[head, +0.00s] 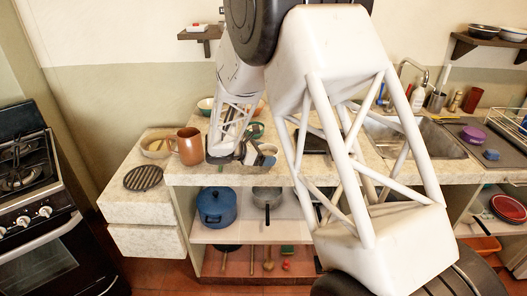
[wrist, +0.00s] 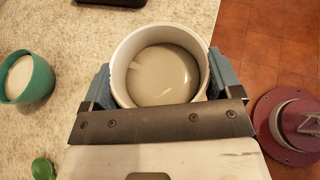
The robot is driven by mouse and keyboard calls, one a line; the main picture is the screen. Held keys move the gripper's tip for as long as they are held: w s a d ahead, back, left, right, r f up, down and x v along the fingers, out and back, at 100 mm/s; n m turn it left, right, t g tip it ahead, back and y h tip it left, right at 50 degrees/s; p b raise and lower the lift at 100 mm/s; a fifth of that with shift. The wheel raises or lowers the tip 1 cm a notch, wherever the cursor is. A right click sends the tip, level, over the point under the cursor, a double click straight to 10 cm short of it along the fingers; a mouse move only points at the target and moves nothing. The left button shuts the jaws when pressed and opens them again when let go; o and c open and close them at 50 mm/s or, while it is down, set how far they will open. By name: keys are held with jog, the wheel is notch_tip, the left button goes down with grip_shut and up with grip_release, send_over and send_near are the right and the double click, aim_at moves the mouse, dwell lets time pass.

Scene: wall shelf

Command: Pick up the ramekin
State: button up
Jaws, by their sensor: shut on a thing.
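The ramekin is a small round off-white cup (wrist: 165,72), seen from above in the wrist view with its inside empty. My gripper (wrist: 160,82) has its blue fingers on opposite sides of the cup, shut on its outer wall.
A green bowl (wrist: 27,78) and a small green thing (wrist: 43,168) lie left of the ramekin in the wrist view. A brown mug (head: 188,147) stands left of my gripper on the counter (head: 300,177). A blue pot (head: 216,207) sits on the shelf below.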

jog(key=s+d+r, duration=0.1)
jog(key=s+d, duration=0.1)
jog(key=s, duration=0.8)
jog(key=shift+s+d, duration=0.2)
jog(key=shift+s, duration=0.15)
jog(key=shift+s, duration=0.15)
dwell(0.3)
dwell(0.6)
